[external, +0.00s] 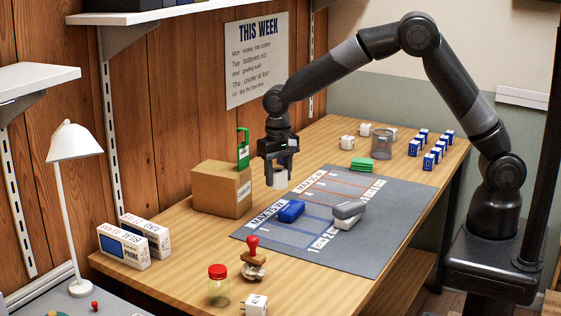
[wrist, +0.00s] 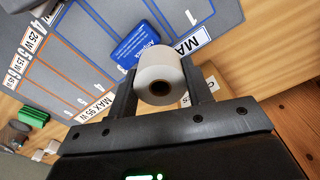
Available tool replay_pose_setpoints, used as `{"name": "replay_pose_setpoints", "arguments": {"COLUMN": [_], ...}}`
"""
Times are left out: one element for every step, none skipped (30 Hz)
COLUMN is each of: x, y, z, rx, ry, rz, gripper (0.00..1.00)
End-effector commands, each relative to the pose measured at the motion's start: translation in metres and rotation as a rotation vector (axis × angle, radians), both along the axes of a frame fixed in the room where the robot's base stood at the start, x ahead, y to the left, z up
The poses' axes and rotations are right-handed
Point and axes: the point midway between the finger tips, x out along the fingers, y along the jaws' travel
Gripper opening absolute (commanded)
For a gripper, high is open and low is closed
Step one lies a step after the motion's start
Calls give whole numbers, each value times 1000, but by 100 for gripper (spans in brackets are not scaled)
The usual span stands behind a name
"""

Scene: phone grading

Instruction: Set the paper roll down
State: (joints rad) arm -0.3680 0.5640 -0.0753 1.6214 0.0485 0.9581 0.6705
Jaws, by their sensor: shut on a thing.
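The white paper roll (wrist: 161,66) is between the two fingers of my gripper (wrist: 160,88) in the wrist view, its hollow end facing the camera. In the external view my gripper (external: 278,165) points down and is shut on the paper roll (external: 279,180), near the back left edge of the grey mat (external: 375,235) and right of the cardboard box. The fingers hide part of the roll. I cannot tell whether its lower end touches the table.
A stamp (external: 253,255), a red-lidded jar (external: 218,286) and phone boxes (external: 123,247) stand nearer the front. The mat's right part is clear.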

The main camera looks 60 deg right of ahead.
Motion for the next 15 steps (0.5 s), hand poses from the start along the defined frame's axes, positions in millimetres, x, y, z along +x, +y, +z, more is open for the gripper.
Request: {"name": "replay_pose_setpoints", "arguments": {"x": [6, 9, 13, 16, 18, 21, 23, 24, 25, 27, 27, 28, 28, 28, 28], "y": [16, 26, 39, 49, 58, 70, 79, 86, 95, 101, 106, 111, 115, 119, 125], "z": [-1, -1, -1, -1, -1, -1, -1, -1, -1, -1, -1, -1, -2, -4, -7], "rx": [1, 1, 1, 1, 0, 0, 1, 0, 0, 0, 1, 1, 0, -1, -1], "ry": [-1, -1, -1, -1, 0, -1, -1, -1, 0, -1, -1, -1, 0, 1, 1], "rz": [28, 46, 68, 85, 102, 121, 136, 148, 162, 171, 179, 187, 192, 196, 199], "gripper": [23, 23, 23, 23, 23, 23, 23, 23, 23, 23, 23, 23, 23, 23, 23]}}
